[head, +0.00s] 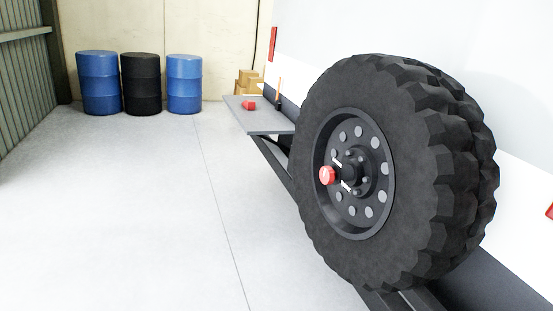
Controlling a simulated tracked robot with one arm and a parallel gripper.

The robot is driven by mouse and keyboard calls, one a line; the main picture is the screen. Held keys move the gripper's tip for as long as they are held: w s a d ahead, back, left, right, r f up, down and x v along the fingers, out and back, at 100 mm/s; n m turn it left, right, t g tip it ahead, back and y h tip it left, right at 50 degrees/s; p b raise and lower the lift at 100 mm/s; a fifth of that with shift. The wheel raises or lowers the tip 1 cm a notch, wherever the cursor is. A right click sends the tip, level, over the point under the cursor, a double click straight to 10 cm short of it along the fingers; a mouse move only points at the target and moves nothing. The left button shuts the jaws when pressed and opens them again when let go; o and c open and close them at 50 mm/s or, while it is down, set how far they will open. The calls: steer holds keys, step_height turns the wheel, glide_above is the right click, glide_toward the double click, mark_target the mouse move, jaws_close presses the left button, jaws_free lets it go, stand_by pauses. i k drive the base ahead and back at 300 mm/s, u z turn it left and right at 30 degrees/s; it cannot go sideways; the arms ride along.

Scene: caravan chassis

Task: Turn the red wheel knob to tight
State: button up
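The red wheel knob (327,175) sticks out from the hub at the middle of a large black spare wheel (430,160). A small white mark shows on the knob's face. Two short white marks show on the hub, one above and one below the knob's shaft. The wheel stands upright on the right side of the picture, against the white caravan wall. The knob is unobstructed, with nothing touching it. My gripper is not in view.
A grey shelf (262,119) with a small red object (249,105) juts out left of the wheel. Blue drums (184,84) and a black drum (141,84) stand at the back left, near cardboard boxes (247,82). The pale floor (120,210) at left is clear.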

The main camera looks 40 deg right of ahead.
mark_target(327, 175)
steer(key=z, duration=0.35)
steer(key=i, duration=1.5)
steer(key=z, duration=0.8)
